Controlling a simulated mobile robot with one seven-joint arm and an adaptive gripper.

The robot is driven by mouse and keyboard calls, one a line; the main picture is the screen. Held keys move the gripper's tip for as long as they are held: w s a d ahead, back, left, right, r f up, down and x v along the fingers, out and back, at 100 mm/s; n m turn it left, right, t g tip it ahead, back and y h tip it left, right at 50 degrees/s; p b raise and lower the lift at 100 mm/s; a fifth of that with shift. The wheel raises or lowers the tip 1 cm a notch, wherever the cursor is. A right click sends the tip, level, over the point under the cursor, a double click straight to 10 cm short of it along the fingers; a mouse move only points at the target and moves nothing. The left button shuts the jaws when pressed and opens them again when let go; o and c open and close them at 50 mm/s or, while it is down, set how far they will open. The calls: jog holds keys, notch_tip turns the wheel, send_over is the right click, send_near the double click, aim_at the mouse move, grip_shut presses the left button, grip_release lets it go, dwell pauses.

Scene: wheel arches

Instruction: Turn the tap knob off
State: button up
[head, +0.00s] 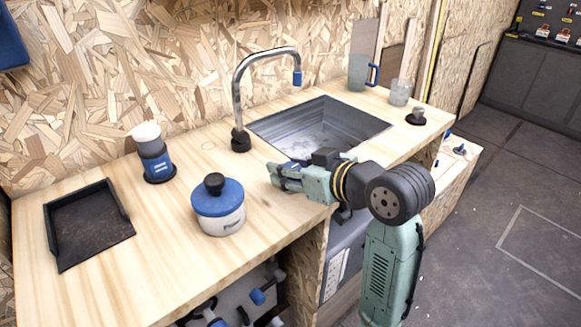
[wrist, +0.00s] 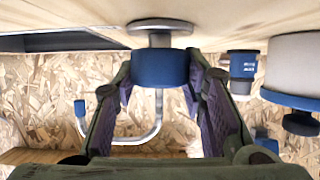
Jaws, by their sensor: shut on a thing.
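The tap knob (wrist: 160,67) is a blue cylinder on a short grey metal stem fixed to the wooden counter, in the wrist view, which looks upside down. My gripper (wrist: 160,74) has one finger on each side of the knob and is shut on it. In the head view my gripper (head: 279,175) is low over the counter at the sink's front left; the knob is mostly hidden there. The curved metal tap (head: 237,95) with a blue tip stands behind the sink (head: 365,130). Its spout also shows in the wrist view (wrist: 158,118).
A white pot with a blue lid (head: 218,207) stands left of my gripper. A blue bottle with a white cap (head: 155,160) and a black tray (head: 92,230) are farther left. A jug (head: 357,72), a glass (head: 400,92) and a black stopper (head: 416,118) stand right of the sink.

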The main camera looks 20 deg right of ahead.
jog(key=shift+n+g+y, duration=0.3)
jog(key=shift+n+y, duration=0.1)
jog(key=n+g+y, duration=0.3)
jog(key=n+y, duration=0.2)
jog(key=shift+g, duration=0.3)
jog(key=n+g+y+b, duration=0.1)
jog(key=n+g+y, duration=0.1)
jog(key=n+g, duration=0.3)
jog(key=shift+d+f+b, duration=0.1)
jog(key=shift+b, duration=0.3)
jog(key=n+g+y, duration=0.1)
jog(key=n+g, duration=0.1)
jog(key=shift+n+g+b, duration=0.3)
jog(key=shift+g, duration=0.1)
jog(key=shift+r+n+g+p, duration=0.35)
jog(key=shift+n+g+p, duration=0.3)
jog(key=shift+g, duration=0.25)
jog(key=n+g+p, duration=0.1)
jog(key=p, duration=0.2)
jog(key=shift+r+n+g+p, duration=0.2)
jog(key=shift+n+g+p, duration=0.15)
jog(key=shift+g+p, duration=0.05)
jog(key=n+g+p, duration=0.1)
jog(key=p, duration=0.2)
jog(key=shift+f+h, duration=0.1)
jog(key=shift+h, duration=0.2)
jog(key=shift+f+n+g+p, duration=0.4)
jog(key=shift+g+p, duration=0.1)
jog(key=shift+p, duration=0.3)
